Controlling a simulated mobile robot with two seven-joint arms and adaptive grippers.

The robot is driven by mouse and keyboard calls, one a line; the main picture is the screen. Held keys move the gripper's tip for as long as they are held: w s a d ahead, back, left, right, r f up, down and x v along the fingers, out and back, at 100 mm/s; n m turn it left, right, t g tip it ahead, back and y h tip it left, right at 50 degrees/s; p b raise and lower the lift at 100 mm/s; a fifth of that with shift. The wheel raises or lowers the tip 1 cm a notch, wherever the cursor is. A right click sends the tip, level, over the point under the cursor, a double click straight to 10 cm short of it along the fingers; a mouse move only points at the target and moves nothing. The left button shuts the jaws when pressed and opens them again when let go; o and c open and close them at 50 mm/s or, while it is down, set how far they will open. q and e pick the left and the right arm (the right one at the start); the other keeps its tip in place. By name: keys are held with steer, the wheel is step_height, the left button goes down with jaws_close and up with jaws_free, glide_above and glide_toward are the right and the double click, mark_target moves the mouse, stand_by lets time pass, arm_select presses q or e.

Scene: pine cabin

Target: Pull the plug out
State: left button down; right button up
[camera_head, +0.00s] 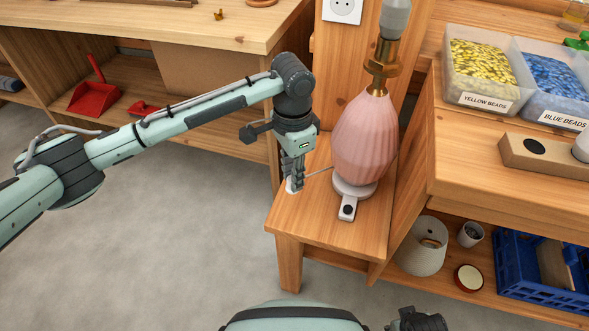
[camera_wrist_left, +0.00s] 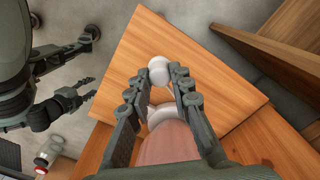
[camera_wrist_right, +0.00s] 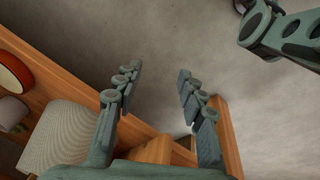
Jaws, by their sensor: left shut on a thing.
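The pink ribbed lamp (camera_head: 365,140) stands upright on a low wooden stand, with a brass neck and a grey bulb on top. A thin cord runs from the lamp's side to a white plug (camera_head: 292,186). My left gripper (camera_head: 293,176) points down and is shut on the plug, low over the stand at the lamp's left; I cannot tell whether the plug touches the wood. The plug shows at the fingertips in the left wrist view (camera_wrist_left: 159,70). The wall socket (camera_head: 343,10) has bare holes. My right gripper (camera_wrist_right: 158,80) is open and empty.
The wooden stand (camera_head: 340,233) has a white switch piece (camera_head: 348,208) in front of the lamp. Bead bins (camera_head: 485,75) stand on the right bench. The floor at the left is clear.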

arm_select(q)
steer(key=shift+f, duration=0.55)
step_height(320, 180, down, 3)
steer(key=b, duration=0.2)
steer(key=shift+r+b, duration=0.15)
steer(key=shift+b, duration=0.25)
step_height(320, 180, down, 2)
steer(key=b, duration=0.2)
steer(key=shift+b, duration=0.4)
steer(key=shift+f, duration=0.2)
arm_select(e)
steer(key=w+r+t, duration=0.1)
steer(key=w+r, duration=0.2)
steer(key=r, duration=1.3)
steer(key=shift+a, duration=0.45)
steer(key=shift+w+r, duration=0.1)
arm_select(q)
steer(key=shift+f, duration=0.5)
steer(key=c, duration=1.3)
jaws_free()
arm_select(e)
steer(key=shift+w, duration=0.1)
